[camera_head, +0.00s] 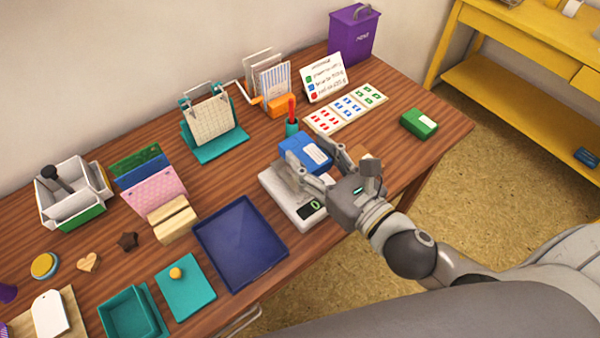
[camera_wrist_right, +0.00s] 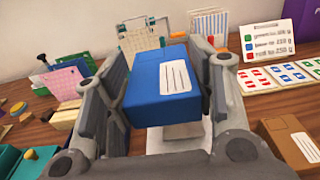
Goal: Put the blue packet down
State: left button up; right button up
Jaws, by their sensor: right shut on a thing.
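My right gripper (camera_head: 311,165) is shut on the blue packet (camera_head: 298,153), a box-like packet with a white label. In the right wrist view the blue packet (camera_wrist_right: 158,88) sits between the two fingers, label side toward the camera. The white scale (camera_head: 278,198) with a dark display lies under the gripper. The scale also shows below the packet in the wrist view (camera_wrist_right: 182,140). The packet appears raised above it; the exact gap cannot be told. My left gripper is not in view.
A green packet (camera_head: 419,122) lies at the table's right. A brown packet (camera_head: 367,156) is partly hidden behind my gripper. The card with colored squares (camera_head: 344,108) lies beyond, near a sign (camera_head: 323,80). A navy tray (camera_head: 240,242) lies left of the scale; a teal pen cup (camera_head: 292,127) stands behind.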

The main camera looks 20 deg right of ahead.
aim_at(301, 158)
jog(key=w+f, duration=0.4)
jog(key=f, duration=0.1)
jog(key=shift+w+a+f, duration=0.1)
jog(key=shift+w+a, duration=0.15)
jog(key=shift+a, duration=0.05)
jog(key=shift+w+f+b, duration=0.15)
jog(key=shift+f+b, duration=0.25)
jog(key=shift+f, duration=0.55)
jog(key=shift+w+f+b, duration=0.1)
jog(key=shift+f+b, duration=0.3)
jog(key=shift+f, duration=0.5)
jog(key=shift+f, duration=0.2)
jog(key=o, duration=1)
jog(key=shift+a, duration=0.1)
jog(key=shift+o, duration=0.2)
jog(key=shift+r, duration=0.2)
